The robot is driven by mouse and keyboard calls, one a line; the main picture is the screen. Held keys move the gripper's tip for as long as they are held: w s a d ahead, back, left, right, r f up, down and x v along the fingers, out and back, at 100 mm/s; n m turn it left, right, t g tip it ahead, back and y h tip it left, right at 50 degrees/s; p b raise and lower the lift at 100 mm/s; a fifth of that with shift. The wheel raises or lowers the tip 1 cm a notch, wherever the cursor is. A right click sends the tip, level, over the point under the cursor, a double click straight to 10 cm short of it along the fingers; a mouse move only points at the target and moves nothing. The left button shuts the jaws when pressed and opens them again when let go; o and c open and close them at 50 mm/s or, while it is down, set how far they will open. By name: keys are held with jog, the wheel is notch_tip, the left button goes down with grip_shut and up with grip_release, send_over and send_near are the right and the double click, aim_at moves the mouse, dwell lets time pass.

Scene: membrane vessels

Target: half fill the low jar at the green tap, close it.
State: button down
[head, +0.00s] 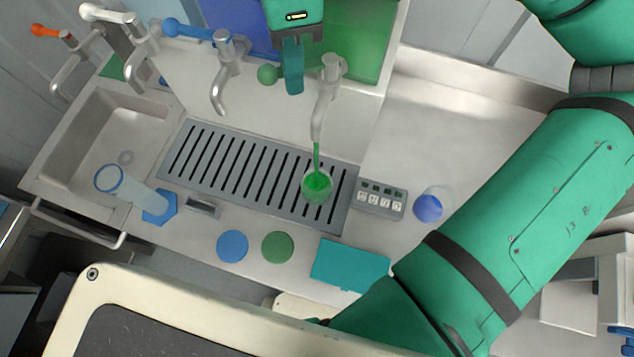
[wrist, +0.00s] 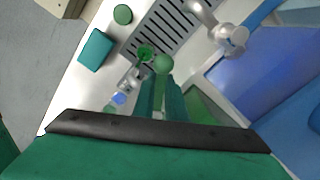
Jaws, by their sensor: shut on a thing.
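The low jar (head: 317,187) is clear and stands on the slotted drain grate under the green tap (head: 327,95). A green stream runs from the spout into it, and green liquid shows inside; its exact level is hard to tell. The jar also shows in the wrist view (wrist: 145,53). My gripper (head: 292,85) is at the green tap, shut on its lever, whose green ball end (head: 267,74) sticks out to the left. The ball shows just beyond my fingers in the wrist view (wrist: 163,64). A green disc (head: 278,247) and a blue disc (head: 232,246), likely lids, lie on the front counter.
A small panel (head: 381,198) stands right of the grate (head: 240,172), with a clear vessel of blue liquid (head: 428,207) beyond it. A tall clear cylinder with a blue foot (head: 135,188) is by the sink (head: 100,150). Other taps stand left.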

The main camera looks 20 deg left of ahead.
jog(key=w+m, duration=0.1)
jog(key=m, duration=0.1)
jog(key=w+m, duration=0.1)
jog(key=m, duration=0.1)
jog(key=w+m, duration=0.1)
jog(key=m, duration=0.2)
jog(key=shift+a, duration=0.4)
jog(key=c, duration=1.7)
grip_release()
jog(key=shift+w, duration=0.15)
jog(key=shift+c, duration=0.2)
jog(key=shift+r, duration=0.1)
notch_tip(320, 180, up, 11)
jog(key=shift+f, duration=0.2)
